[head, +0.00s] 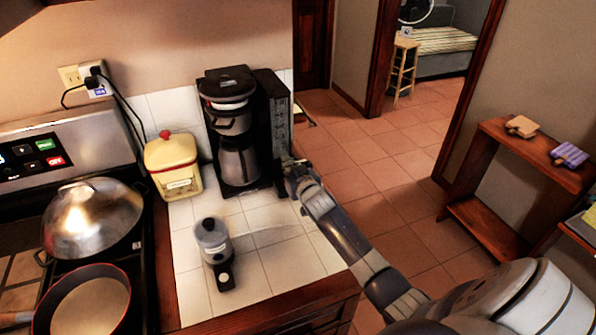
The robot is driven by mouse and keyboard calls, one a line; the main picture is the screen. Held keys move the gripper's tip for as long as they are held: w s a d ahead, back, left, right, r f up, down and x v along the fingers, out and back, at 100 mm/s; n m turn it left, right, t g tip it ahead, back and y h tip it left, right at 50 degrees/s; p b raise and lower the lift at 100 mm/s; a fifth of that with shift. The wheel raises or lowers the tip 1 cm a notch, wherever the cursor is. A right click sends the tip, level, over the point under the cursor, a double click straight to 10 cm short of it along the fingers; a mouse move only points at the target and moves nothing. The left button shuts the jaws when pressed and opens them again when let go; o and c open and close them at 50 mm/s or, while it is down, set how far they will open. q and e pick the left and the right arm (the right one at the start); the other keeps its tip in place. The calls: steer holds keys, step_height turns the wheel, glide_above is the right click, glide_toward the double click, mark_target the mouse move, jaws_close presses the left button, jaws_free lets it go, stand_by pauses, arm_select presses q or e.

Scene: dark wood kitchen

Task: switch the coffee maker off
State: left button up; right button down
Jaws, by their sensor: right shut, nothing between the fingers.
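The coffee maker (233,95) stands upright at the back of the white tiled counter. It is black and silver, with a steel carafe (238,163) in it and a black side panel with a column of markings facing right. My right gripper (289,165) is shut and empty, at the lower right side of the coffee maker, close to the panel's bottom edge. I cannot tell whether it touches. The coffee maker's switch is too small to make out, and no lit lamp shows. My left gripper is not in view.
A yellow canister (173,167) stands left of the coffee maker. A small grinder (214,250) stands on the counter in front. The stove at left holds a lidded wok (92,218) and a pan (90,305). Open tiled floor and a wooden shelf (500,190) are at right.

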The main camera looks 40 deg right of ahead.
steer(key=r+b+v, duration=0.1)
steer(key=v, duration=0.7)
steer(key=shift+s, duration=0.15)
stand_by(0.5)
